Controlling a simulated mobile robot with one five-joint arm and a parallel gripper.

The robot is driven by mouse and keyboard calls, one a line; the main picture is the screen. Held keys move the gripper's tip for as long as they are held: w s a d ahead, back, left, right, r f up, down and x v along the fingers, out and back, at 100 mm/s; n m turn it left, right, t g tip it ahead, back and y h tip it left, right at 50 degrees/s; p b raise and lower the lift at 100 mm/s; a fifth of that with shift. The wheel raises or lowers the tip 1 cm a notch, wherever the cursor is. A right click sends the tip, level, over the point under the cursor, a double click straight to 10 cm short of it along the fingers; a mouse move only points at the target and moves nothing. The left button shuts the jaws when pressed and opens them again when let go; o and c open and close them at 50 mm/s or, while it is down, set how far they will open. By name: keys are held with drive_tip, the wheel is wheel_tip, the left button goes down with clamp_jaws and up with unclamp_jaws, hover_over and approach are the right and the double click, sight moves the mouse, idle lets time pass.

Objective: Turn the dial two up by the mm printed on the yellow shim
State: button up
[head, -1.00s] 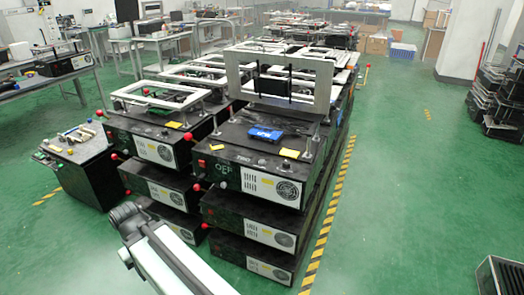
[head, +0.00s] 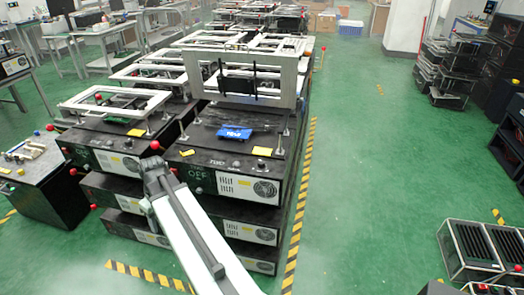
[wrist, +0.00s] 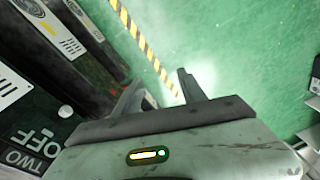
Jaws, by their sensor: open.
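The black unit marked TWO and OFF (head: 197,176) stands at the front of the near stack. Its lettering also shows, tilted, in the wrist view (wrist: 40,142), beside a small pale round part (wrist: 66,111). I cannot tell which part is the dial. A yellow piece (head: 187,153) lies on the unit's top and another yellow piece (head: 262,151) lies to its right. I cannot tell which is the shim, and no print is readable. My gripper (wrist: 160,91) is open and empty, over green floor, right of the unit's front in the wrist view.
A blue block (head: 234,133) lies on the unit's top, below an upright metal frame (head: 190,78). A similar stack (head: 112,160) stands close on the left. Yellow-black tape (head: 298,205) runs along the right side. Green floor beyond it is clear, up to dark crates (head: 470,245).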

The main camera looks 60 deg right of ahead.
drive_tip(key=s+d+r+t+p, duration=0.15)
drive_tip(key=d+r, duration=0.25)
drive_tip(key=d, duration=0.5)
drive_tip(key=s+d+r+p, duration=0.3)
drive_tip(key=d+r, duration=0.1)
drive_tip(key=d, duration=0.4)
drive_tip(key=t+h+p, duration=0.1)
drive_tip(key=t+p, duration=0.1)
drive_tip(key=p, duration=0.4)
approach(262, 162)
drive_tip(key=b+x, duration=0.7)
drive_tip(key=x, duration=0.1)
drive_tip(key=shift+w+f, duration=0.15)
drive_tip(key=shift+f, duration=0.2)
drive_tip(key=shift+r, duration=0.1)
